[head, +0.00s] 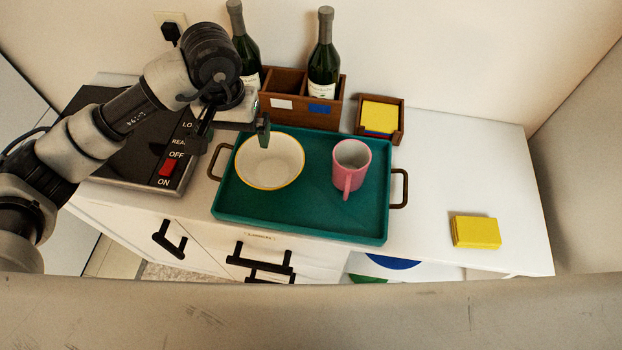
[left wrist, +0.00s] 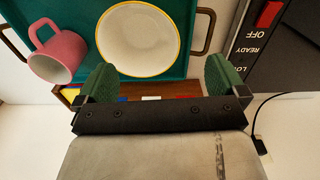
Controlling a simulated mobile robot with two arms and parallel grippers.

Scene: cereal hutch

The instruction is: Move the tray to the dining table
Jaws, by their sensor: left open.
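The teal tray (head: 300,217) lies flat on the white counter with a brown handle at each short side, the left handle (head: 216,160) and the right handle (head: 401,188). A white bowl (head: 270,163) with a yellow rim and a pink mug (head: 351,168) stand in it. My left gripper (head: 236,127) is open and empty above the tray's back left edge, by the bowl. In the left wrist view, its green fingers (left wrist: 160,80) are spread near the bowl (left wrist: 138,38), with the mug (left wrist: 57,52) off to the left. My right gripper and the dining table are not in view.
A black appliance with a red switch (head: 169,167) stands left of the tray. Behind it are a wooden caddy (head: 300,116) with bottles (head: 323,60) and a small box of yellow cards (head: 380,117). A yellow block (head: 476,232) lies right on otherwise clear counter (head: 460,160).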

